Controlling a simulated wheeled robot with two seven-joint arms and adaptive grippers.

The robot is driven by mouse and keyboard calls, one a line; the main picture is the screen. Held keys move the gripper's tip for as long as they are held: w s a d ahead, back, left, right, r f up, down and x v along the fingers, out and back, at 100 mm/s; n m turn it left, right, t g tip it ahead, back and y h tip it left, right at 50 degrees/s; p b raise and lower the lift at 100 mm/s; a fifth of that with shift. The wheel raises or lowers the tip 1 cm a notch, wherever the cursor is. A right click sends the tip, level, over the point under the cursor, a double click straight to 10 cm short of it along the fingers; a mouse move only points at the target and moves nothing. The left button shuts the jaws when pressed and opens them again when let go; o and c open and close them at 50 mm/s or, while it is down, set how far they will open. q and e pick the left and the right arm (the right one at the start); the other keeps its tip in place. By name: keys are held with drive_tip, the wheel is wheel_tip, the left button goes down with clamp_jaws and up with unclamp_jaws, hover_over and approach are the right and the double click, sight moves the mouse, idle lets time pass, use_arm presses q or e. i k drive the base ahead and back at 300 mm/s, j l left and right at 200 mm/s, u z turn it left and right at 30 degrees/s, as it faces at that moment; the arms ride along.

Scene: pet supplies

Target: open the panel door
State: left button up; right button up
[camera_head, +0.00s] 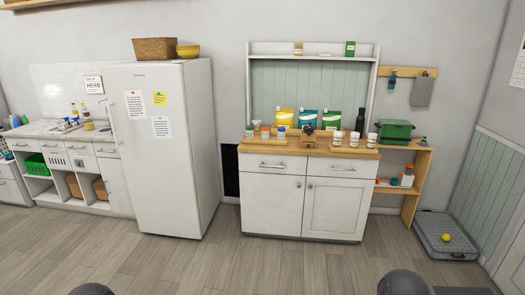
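A white cabinet (272,168) with a wooden top stands against the wall, right of centre. Its lower right door is a framed panel door (335,209). This door is shut and has a small knob (311,186) near its upper left corner. The lower left door (271,204) is flat, also shut, with a knob near its upper right corner. Two drawers with bar handles sit above the doors, both shut. Neither of my grippers is in view. Only rounded dark parts, apparently of my arms, show at the bottom edge, far from the cabinet.
A white fridge (165,190) stands left of the cabinet. Jars and bags crowd the wooden top (350,151). A low wooden shelf (409,203) adjoins on the right. A grey platform (430,230) bears a yellow ball (446,238). The wooden floor before the cabinet is clear.

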sight(335, 208)
drive_tip(key=i, duration=2.05)
drive_tip(key=i+z, duration=0.25)
drive_tip(key=i, duration=0.2)
drive_tip(key=i+j+z, duration=0.25)
drive_tip(key=i, duration=0.2)
drive_tip(key=i+j+z, duration=0.3)
drive_tip(key=i, duration=0.15)
drive_tip(key=i+j+z, duration=0.25)
drive_tip(key=i, duration=0.2)
